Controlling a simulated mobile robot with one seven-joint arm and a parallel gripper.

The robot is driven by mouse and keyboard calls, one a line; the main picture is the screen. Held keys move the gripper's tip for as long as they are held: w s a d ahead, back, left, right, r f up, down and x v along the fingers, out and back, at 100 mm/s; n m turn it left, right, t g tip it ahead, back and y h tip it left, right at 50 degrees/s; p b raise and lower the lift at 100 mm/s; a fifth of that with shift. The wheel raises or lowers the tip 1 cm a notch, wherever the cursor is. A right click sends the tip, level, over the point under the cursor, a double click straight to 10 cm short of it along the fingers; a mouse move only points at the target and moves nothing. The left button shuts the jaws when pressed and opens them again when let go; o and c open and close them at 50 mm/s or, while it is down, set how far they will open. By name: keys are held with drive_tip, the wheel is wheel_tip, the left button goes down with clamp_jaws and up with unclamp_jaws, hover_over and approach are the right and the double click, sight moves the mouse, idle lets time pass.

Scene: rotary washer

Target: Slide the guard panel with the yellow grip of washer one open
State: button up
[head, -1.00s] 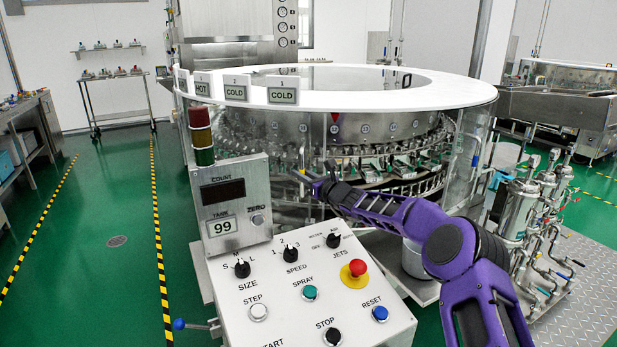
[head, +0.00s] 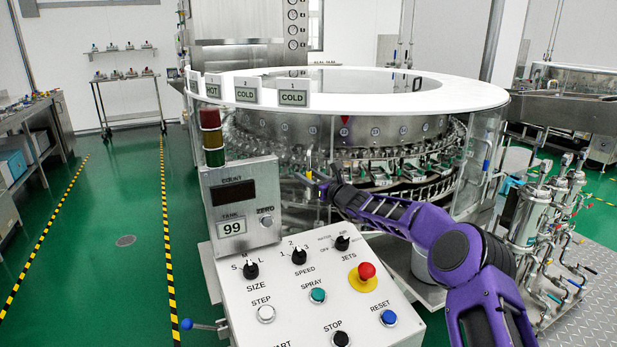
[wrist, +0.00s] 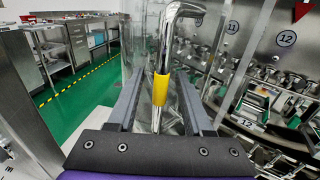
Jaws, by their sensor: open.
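Washer one (head: 350,130) is a large round machine with a white ring top and clear guarding around its sides. Its guard panel (wrist: 140,45) looks clear and curved in the wrist view. A bent metal handle (wrist: 166,45) with a yellow grip (wrist: 161,90) stands upright in front of it. My gripper (wrist: 160,80) is open, with one finger on each side of the yellow grip; I cannot tell whether either touches it. In the head view my gripper (head: 318,182) is small beside the yellow grip (head: 309,175). How far the panel is open is unclear.
A control console (head: 310,295) with knobs, buttons and a red stop button stands in front of the washer, left of my arm. A count display box (head: 240,205) and signal light (head: 212,140) rise behind it. Filter canisters (head: 530,215) stand right. Green floor is free at left.

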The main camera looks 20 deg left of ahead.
drive_tip(key=shift+d, duration=0.1)
drive_tip(key=v, duration=1.7)
drive_tip(key=shift+s, duration=0.2)
